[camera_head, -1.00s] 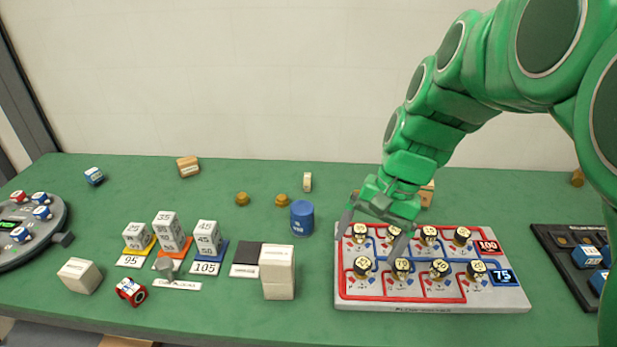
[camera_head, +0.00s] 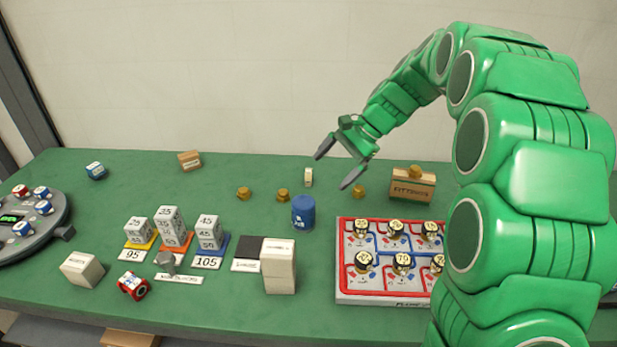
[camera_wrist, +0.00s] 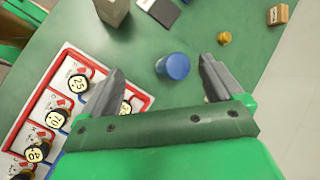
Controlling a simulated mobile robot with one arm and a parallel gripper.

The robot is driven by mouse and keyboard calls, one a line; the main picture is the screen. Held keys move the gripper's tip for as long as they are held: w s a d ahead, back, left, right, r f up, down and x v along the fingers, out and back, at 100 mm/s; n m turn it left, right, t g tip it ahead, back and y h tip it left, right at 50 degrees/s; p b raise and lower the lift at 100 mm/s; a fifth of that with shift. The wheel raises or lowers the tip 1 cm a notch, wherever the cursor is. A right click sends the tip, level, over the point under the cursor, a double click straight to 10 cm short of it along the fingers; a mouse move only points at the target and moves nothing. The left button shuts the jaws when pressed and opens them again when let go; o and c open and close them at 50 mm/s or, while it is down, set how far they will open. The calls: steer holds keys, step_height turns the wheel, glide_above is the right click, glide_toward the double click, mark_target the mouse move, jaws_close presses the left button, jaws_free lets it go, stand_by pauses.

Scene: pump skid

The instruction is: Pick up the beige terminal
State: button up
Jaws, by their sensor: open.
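The small upright beige terminal (camera_head: 308,177) stands on the green bench in the head view, behind the blue cylinder (camera_head: 303,212).
Brass fittings (camera_head: 283,195) lie near the terminal; another (camera_head: 358,190) is below my gripper. A wooden fittings box (camera_head: 412,184) stands to the right. The valve board (camera_head: 350,298) is in front.

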steer(key=w+a+f+m+y, duration=0.1)
steer(key=w+f+m, duration=0.15)
steer(key=w, duration=0.55)
steer(key=w+f+m+y, duration=0.15)
steer(key=w+f, duration=0.25)
steer(key=w, duration=0.4)
steer(key=m+t+y, duration=0.2)
steer(key=m+y, duration=0.1)
steer(key=m, duration=0.1)
glide_toward(309, 176)
steer(key=shift+w+a+f, duration=0.2)
steer(key=shift+w+a, duration=0.05)
steer(key=shift+w, duration=0.2)
steer(key=shift+w+a+f, duration=0.2)
steer(key=shift+w+f, duration=0.05)
steer(key=shift+w, duration=0.15)
steer(key=shift+x, duration=3.9)
steer(key=shift+w+f, duration=0.1)
steer(key=c, duration=1.1)
steer(key=shift+c, duration=0.2)
